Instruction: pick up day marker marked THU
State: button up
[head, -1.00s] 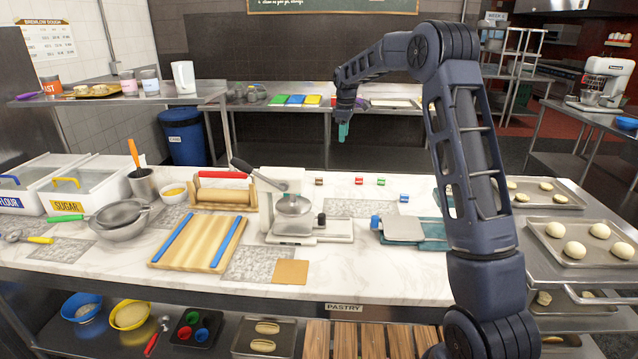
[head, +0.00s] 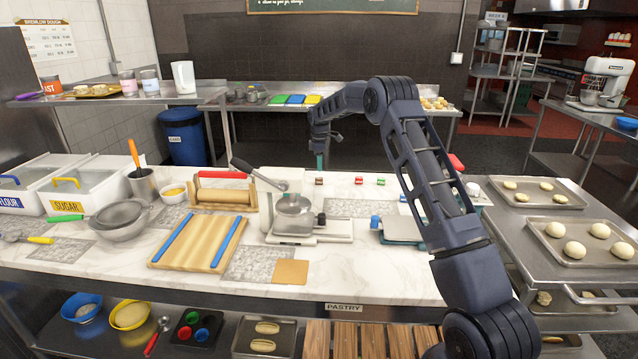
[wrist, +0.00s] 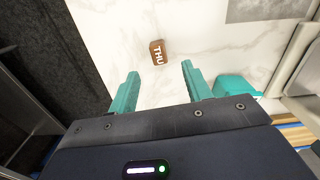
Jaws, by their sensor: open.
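The THU marker is a small brown block with white lettering; it lies on the marble counter (wrist: 105,22) in the wrist view (wrist: 158,52). In the head view a small brown block (head: 319,181) sits near the back edge of the counter, left of the other small blocks. My gripper (head: 319,161) hangs just above and behind it, fingers pointing down. In the wrist view my gripper's teal fingers (wrist: 160,68) are spread apart and empty. The marker shows beyond the fingertips, roughly centred between them and not touching either.
A red block (head: 358,180), a green block (head: 380,181) and a blue block (head: 404,198) lie to the right. Clear marble surrounds the brown block.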

aim_at(319, 178)
jog(key=shift+w+a+f, duration=0.1)
jog(key=shift+f, duration=3.4)
jog(key=shift+c, duration=0.2)
jog(key=c, duration=1)
